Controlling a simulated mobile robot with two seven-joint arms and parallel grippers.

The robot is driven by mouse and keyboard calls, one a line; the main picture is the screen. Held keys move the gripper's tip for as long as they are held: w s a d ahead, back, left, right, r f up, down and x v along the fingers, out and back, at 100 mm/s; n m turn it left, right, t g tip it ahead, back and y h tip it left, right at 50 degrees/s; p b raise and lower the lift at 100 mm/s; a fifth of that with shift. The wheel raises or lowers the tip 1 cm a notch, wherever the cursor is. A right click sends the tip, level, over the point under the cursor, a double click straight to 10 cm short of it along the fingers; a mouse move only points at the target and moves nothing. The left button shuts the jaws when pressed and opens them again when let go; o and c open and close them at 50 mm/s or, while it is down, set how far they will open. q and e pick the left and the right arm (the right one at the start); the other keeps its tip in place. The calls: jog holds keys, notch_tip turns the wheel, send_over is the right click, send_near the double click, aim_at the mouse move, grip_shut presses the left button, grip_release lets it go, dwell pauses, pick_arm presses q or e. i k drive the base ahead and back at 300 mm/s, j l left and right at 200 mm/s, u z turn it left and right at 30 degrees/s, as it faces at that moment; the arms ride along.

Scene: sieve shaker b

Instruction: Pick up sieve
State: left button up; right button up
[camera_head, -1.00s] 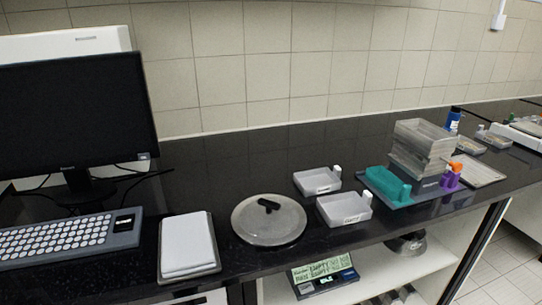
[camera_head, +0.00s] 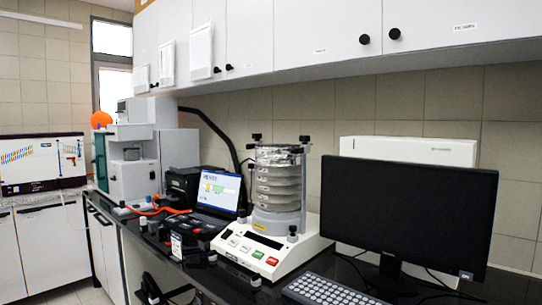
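A stack of round metal sieves (camera_head: 279,186) stands upright on the white sieve shaker (camera_head: 262,256) on the black counter. Clamp rods with black knobs rise on both sides of the stack, and its top looks covered by a shiny lid. The shaker's front panel has a dark display and green and red buttons. Neither of my grippers shows in this view.
A monitor (camera_head: 408,217) and keyboard (camera_head: 329,291) stand right of the shaker. A laptop (camera_head: 219,193) with a lit screen and a white instrument (camera_head: 133,166) stand to its left. White wall cabinets (camera_head: 300,36) hang above the counter.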

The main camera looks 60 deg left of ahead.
aim_at(266, 150)
jog(key=k+j+u, duration=0.55)
jog(key=k+u, duration=0.1)
jog(key=u, duration=0.95)
jog(key=z, duration=2.15)
jog(key=u, duration=2.15)
